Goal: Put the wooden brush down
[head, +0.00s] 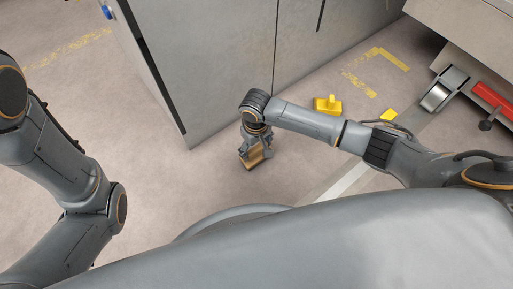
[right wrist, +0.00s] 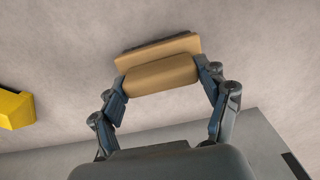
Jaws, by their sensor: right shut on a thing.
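The wooden brush (head: 254,158) is light brown and hangs below my right gripper (head: 257,145) in the head view, close to the grey cabinet's lower edge. In the right wrist view the brush (right wrist: 160,72) lies between the two fingers of my right gripper (right wrist: 163,80), which are shut on it. A darker strip, likely the bristles, shows along its far side. I cannot tell whether the brush touches the floor. My left arm is at the left of the head view, but its gripper is out of the picture.
A large grey cabinet (head: 215,60) stands just behind the right gripper. A yellow object (head: 328,105) lies on the floor to the right; a yellow thing (right wrist: 15,108) also shows in the right wrist view. A machine with a red part (head: 492,98) is at far right. Floor (head: 170,175) left of the gripper is clear.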

